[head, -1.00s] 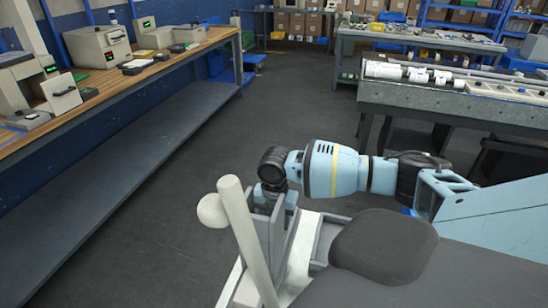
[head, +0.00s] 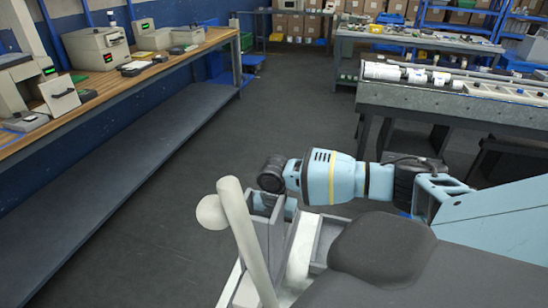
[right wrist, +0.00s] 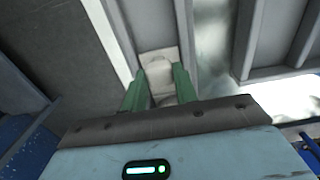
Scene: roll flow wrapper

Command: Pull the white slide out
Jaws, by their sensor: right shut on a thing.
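The slide sits in a grey surface beside a white strip. In the head view my right arm comes in from the right and its wrist points down behind grey upright plates. The fingers and the held part of the slide are hidden there. My left gripper is not in view.
A white post with a round knob (head: 239,232) stands in front of the grey plates (head: 270,232). A dark rounded pad (head: 382,248) lies at right. A wooden bench (head: 165,72) runs along the left wall. Another worktable (head: 450,112) stands at right. The floor between is clear.

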